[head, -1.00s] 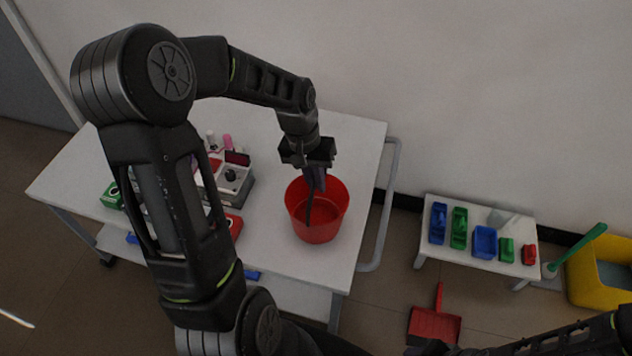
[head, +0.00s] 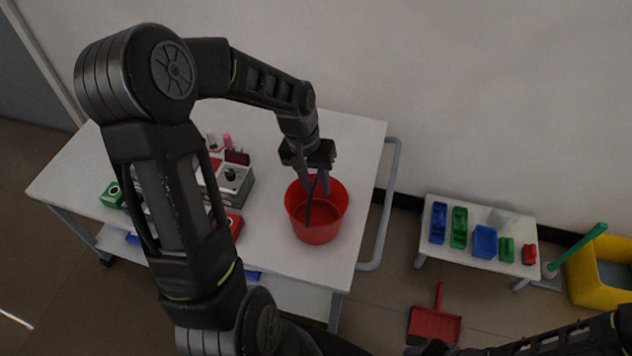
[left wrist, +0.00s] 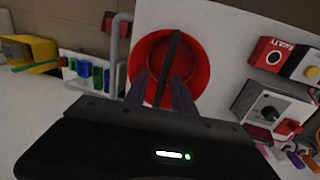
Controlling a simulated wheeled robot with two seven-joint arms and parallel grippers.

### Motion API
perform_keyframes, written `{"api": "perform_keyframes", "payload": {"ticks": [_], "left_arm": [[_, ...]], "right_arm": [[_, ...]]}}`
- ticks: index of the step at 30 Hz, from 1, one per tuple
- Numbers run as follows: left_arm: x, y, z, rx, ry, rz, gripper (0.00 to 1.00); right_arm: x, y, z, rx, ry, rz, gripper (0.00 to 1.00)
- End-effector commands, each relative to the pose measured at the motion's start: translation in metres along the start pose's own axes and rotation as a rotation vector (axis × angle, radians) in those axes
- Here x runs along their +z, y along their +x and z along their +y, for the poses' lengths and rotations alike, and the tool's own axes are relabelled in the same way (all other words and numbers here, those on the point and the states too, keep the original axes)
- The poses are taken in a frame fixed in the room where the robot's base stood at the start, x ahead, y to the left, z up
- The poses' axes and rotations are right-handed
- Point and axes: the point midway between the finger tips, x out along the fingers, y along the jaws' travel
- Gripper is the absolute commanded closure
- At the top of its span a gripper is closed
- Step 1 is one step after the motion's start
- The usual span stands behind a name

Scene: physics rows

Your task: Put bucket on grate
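The red bucket (head: 318,228) stands upright on the white tabletop of a cart, near its right end. It also shows in the left wrist view (left wrist: 196,62). A dark strip, seemingly its handle (left wrist: 170,62), crosses the bucket's opening. My left gripper (head: 317,186) is at the bucket's far rim. Its fingers are apart, and in the left wrist view (left wrist: 160,84) the dark strip shows between them. I cannot tell if either finger touches it. Part of my right arm shows at the lower right, but its gripper is out of view. I cannot make out a grate.
The white cart top (head: 352,150) also holds a grey box with a black knob (head: 232,176) and small items at left. A grey rail (head: 390,210) borders its right end. A low bench (head: 480,208) carries several coloured bins. A red dustpan (head: 434,324) lies on the floor.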

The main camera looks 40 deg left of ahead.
Motion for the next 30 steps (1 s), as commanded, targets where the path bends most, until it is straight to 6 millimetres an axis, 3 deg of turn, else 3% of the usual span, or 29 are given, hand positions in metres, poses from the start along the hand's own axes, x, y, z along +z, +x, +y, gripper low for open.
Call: {"api": "perform_keyframes", "payload": {"ticks": [8, 21, 30], "left_arm": [[-0.001, -0.028, 0.0, -0.001, -0.001, 0.005, 0.69], [-0.001, -0.111, 0.0, 0.0, -0.001, 0.003, 0.69], [0.0, -0.123, 0.0, 0.0, 0.0, 0.0, 0.69]], "right_arm": [[0.0, -0.002, -0.001, 0.0, 0.0, 0.0, 0.64], [0.0, -0.004, -0.002, 0.0, 0.0, 0.0, 0.64], [0.0, -0.004, -0.002, 0.0, 0.0, 0.0, 0.64]]}}
